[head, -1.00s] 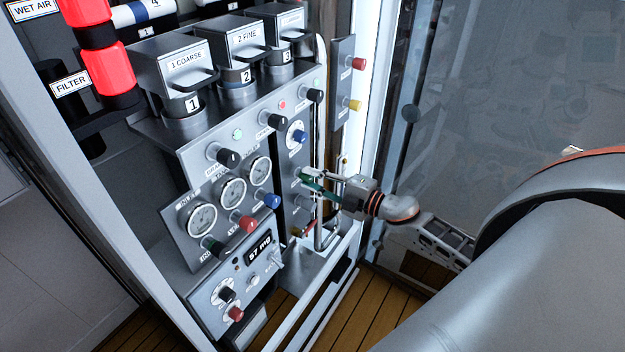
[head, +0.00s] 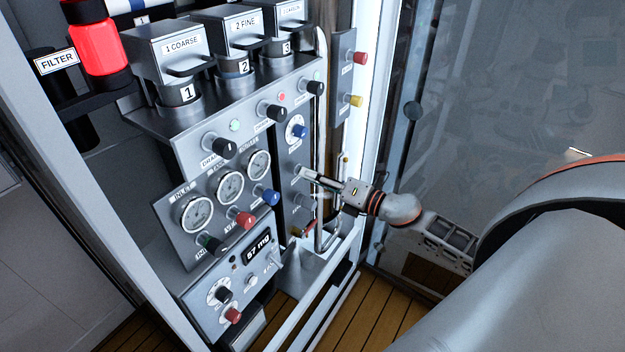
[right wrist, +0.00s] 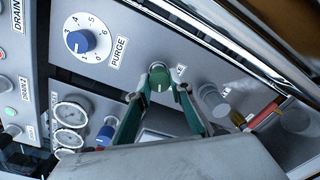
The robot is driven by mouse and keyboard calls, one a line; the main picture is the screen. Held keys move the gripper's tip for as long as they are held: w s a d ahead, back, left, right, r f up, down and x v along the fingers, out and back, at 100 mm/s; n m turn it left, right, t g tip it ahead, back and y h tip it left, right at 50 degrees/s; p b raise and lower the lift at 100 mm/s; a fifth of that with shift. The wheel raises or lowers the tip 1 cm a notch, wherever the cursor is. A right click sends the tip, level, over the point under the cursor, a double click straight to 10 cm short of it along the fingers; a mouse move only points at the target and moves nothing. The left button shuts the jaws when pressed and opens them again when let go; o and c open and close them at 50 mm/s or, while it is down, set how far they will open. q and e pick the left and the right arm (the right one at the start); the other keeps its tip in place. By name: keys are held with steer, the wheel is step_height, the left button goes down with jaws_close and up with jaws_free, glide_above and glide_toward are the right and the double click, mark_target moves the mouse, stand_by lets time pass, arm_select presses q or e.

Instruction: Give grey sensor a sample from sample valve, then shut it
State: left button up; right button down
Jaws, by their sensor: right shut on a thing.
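My right gripper (head: 306,175) is at the narrow grey panel to the right of the gauges. In the right wrist view its two green-lined fingers (right wrist: 160,92) are shut on a green knob (right wrist: 160,76), with a partly hidden label ending in "LE" beside it. In the head view the gripper covers this knob. A grey unit (head: 205,303) below the gauges has a lit display (head: 257,248) reading 57 mg, a black dial (head: 222,295) and a red knob (head: 233,315). I cannot read a sensor name on it. My left gripper is out of view.
A blue PURGE dial (right wrist: 80,41) sits on the same panel. A grey knob (right wrist: 213,100) and a red-handled lever (right wrist: 265,113) are close to the gripper's other side. Gauges (head: 230,187) and a blue knob (head: 271,198) are to the left. A glass wall stands at right.

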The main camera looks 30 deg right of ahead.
steer(key=shift+f+n, duration=0.15)
steer(key=shift+n, duration=0.55)
steer(key=shift+b, duration=0.3)
steer(key=c, duration=1.8)
jaws_free()
steer(key=v, duration=1.2)
